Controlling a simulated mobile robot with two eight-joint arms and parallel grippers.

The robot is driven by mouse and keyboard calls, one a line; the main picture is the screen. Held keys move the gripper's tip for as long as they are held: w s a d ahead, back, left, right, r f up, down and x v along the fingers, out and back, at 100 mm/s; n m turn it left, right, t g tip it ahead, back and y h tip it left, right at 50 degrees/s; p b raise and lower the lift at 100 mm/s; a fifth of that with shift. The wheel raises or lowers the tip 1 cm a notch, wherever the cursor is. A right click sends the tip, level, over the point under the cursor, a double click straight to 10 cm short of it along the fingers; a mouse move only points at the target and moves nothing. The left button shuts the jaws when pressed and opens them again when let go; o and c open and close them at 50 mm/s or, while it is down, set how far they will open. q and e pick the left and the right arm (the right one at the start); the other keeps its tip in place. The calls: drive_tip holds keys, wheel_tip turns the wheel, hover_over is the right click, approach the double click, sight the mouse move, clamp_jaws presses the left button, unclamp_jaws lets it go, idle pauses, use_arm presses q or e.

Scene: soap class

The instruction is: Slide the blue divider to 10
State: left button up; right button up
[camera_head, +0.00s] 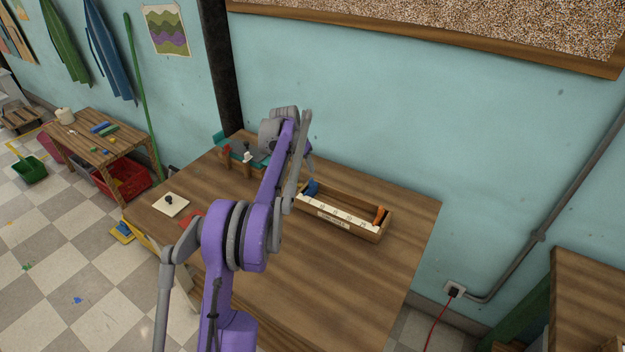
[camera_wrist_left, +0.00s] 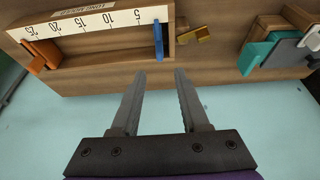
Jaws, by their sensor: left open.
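A long wooden box (camera_head: 362,231) with a white number strip (camera_head: 325,208) lies on the wooden table; the strip also shows in the left wrist view (camera_wrist_left: 92,22), with marks 5 to 25. The blue divider (camera_head: 311,187) stands at the box's left end; in the left wrist view the blue divider (camera_wrist_left: 158,40) is just past the 5 mark, on the side away from 10. An orange divider (camera_head: 380,214) is at the other end, near 25 in the left wrist view (camera_wrist_left: 40,55). My left gripper (camera_wrist_left: 168,78) is open and empty, its fingertips close to the blue divider but not around it.
Left of the box, a teal and grey item (camera_wrist_left: 262,50) and a yellowish piece (camera_wrist_left: 194,34) lie close by. A white square with a black knob (camera_head: 171,204) lies on the table's left. The table right of and in front of the box is clear. The wall is close behind.

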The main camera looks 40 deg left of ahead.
sight(311, 179)
use_arm(q)
drive_tip(key=x, duration=1)
drive_tip(key=shift+w+f, duration=0.1)
clamp_jaws()
idle(1.1)
